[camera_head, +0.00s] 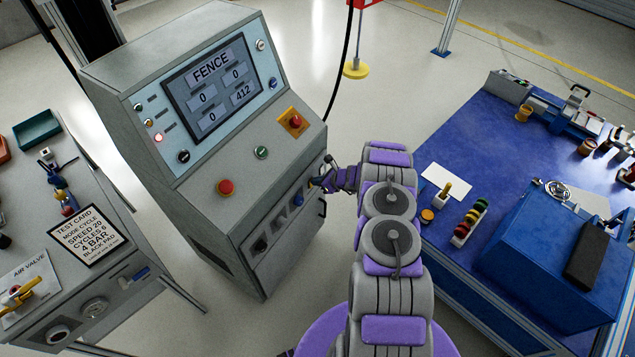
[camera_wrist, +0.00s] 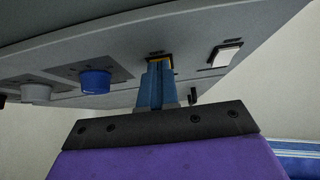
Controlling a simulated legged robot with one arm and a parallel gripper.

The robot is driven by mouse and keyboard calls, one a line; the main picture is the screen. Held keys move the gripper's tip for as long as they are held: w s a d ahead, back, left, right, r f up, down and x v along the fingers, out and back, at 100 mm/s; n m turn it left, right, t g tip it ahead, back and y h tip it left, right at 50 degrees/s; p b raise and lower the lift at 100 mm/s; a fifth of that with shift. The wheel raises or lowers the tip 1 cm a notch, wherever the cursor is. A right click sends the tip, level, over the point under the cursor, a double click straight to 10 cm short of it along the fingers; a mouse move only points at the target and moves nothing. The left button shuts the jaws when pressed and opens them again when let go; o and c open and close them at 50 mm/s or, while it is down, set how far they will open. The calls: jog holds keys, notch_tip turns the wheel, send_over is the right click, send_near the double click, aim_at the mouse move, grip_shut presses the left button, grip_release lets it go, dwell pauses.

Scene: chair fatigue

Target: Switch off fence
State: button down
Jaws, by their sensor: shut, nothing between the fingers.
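The grey control console (camera_head: 150,95) stands at left centre, its screen (camera_head: 212,85) reading FENCE with several number boxes, one showing 412. My gripper (camera_head: 318,184) is at the console's lower front panel, towards its right end.
A blue workbench (camera_head: 455,130) is at right; a grey bench with a test card (camera_head: 90,235) is at left. Floor shows between.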

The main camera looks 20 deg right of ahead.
jog(key=shift+r, duration=0.7)
jog(key=p+v, duration=0.3)
jog(key=v, duration=1)
jog(key=shift+w, duration=0.1)
